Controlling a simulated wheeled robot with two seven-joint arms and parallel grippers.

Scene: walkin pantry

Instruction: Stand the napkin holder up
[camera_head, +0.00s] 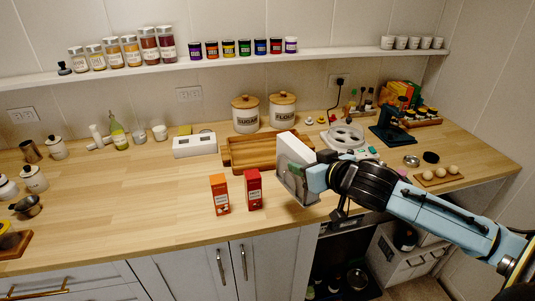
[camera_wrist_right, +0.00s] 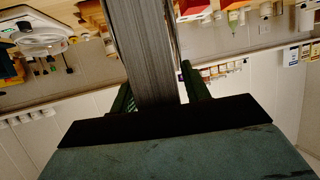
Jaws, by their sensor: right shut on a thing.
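The napkin holder (camera_head: 293,183) is a grey metal holder with a block of white napkins (camera_head: 296,149) in it. It is over the front part of the counter, right of the red box, and looks slightly tilted. I cannot tell whether its lower edge touches the counter. My right gripper (camera_head: 311,180) reaches it from the right and is shut on it. In the right wrist view the napkin holder (camera_wrist_right: 146,50) is a grey, layered block between the two dark green fingers (camera_wrist_right: 160,90). My left gripper is not in view.
An orange box (camera_head: 220,195) and a red box (camera_head: 253,190) stand just left of the holder. A wooden tray (camera_head: 240,160) lies behind it. A white kitchen scale (camera_head: 346,140) is at the back right.

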